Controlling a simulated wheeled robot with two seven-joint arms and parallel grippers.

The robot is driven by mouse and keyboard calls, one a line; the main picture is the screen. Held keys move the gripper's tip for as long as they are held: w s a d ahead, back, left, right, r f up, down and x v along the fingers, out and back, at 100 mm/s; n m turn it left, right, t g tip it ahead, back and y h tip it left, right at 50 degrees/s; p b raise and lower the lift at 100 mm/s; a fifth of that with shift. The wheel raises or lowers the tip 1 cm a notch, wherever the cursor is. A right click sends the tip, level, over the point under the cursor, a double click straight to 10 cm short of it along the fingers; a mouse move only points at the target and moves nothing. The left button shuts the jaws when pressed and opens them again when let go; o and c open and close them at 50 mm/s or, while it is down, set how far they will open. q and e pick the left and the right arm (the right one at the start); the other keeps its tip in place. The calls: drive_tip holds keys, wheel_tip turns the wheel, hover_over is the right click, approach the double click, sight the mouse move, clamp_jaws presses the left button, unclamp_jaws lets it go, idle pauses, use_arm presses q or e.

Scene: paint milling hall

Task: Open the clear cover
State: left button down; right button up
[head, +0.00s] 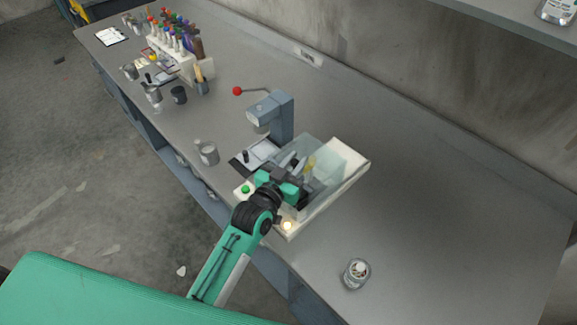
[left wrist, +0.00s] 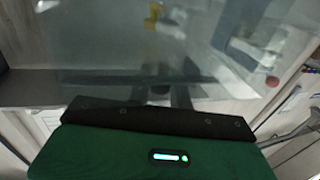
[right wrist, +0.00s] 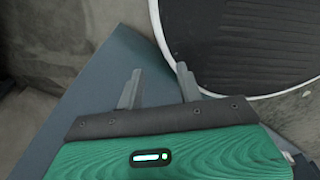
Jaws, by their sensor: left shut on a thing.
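The clear cover (head: 322,157) is a see-through grey panel on a cream machine (head: 352,165) at the bench's front edge. It looks tilted, but I cannot tell how far it stands from the base. My left gripper (head: 296,174) is at the cover's near side. In the left wrist view the cover (left wrist: 120,45) fills most of the upper picture, and my left gripper (left wrist: 172,95) is shut on its dark edge bar (left wrist: 110,79); the fingertips are partly hidden. My right gripper (right wrist: 158,84) is open and empty, away from the machine.
A green button (head: 245,189) and a lit lamp (head: 287,225) sit on the machine's front. A grey press (head: 281,115) with a red-knobbed lever stands behind left. A glass jar (head: 356,273) stands front right. Bottles (head: 178,35) and cups fill the far left.

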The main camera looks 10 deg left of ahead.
use_arm(q)
drive_tip(key=shift+x, duration=0.8)
drive_tip(key=shift+s+d, duration=0.15)
drive_tip(key=shift+s, duration=0.05)
drive_tip(key=c, duration=1.3)
unclamp_jaws()
drive_tip(key=shift+b+v, duration=2)
drive_tip(key=shift+v, duration=4.9)
